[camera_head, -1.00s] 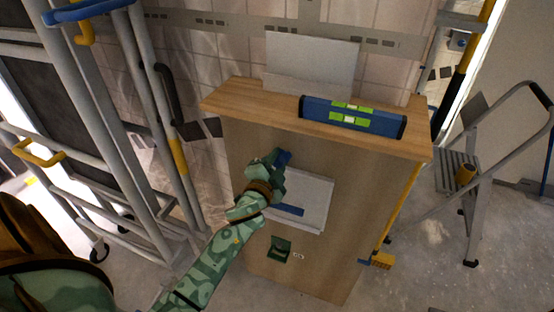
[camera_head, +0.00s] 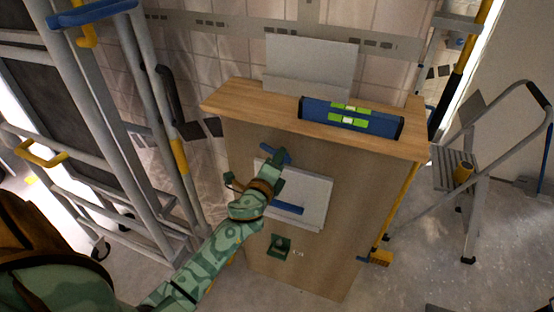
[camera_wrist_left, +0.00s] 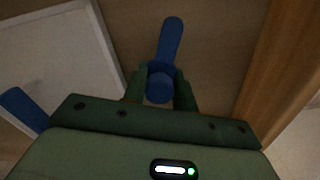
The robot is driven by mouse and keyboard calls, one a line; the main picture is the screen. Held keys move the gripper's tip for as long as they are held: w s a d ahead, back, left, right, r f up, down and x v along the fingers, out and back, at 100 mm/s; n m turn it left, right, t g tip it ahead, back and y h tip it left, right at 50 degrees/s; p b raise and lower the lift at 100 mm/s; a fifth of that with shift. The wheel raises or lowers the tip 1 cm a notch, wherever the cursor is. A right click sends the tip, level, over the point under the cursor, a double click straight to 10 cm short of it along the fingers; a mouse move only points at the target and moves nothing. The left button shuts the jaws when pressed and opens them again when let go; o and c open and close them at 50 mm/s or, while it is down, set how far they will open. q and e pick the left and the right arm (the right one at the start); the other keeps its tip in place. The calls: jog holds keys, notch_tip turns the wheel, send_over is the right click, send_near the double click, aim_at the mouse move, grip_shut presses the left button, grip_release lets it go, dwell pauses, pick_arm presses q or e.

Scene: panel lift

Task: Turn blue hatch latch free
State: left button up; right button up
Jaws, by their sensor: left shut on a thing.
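The blue latch (camera_head: 268,149) sits on the front of the wooden cabinet, at the top edge of the pale hatch (camera_head: 318,192). In the head view it slants from upper left to lower right, partly hidden by my left gripper (camera_head: 275,163). In the left wrist view the gripper (camera_wrist_left: 160,88) has its two green fingers on either side of the round hub of the latch (camera_wrist_left: 171,42), shut on it. The lever points up and slightly right there. A blue bar handle (camera_head: 288,208) is on the hatch face; it also shows in the left wrist view (camera_wrist_left: 22,108). My right gripper is out of view.
The wooden cabinet (camera_head: 350,235) has an overhanging top with a blue spirit level (camera_head: 350,117) on it. A green fitting (camera_head: 279,246) is below the hatch. Grey metal frames (camera_head: 150,90) stand left, a stepladder (camera_head: 470,175) right.

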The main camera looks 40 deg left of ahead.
pick_arm(q)
jog(key=shift+m, duration=0.9)
jog(key=o, duration=1)
jog(key=shift+c, duration=0.2)
jog(key=b+v, duration=0.2)
jog(key=v, duration=1.4)
jog(key=shift+s, duration=0.2)
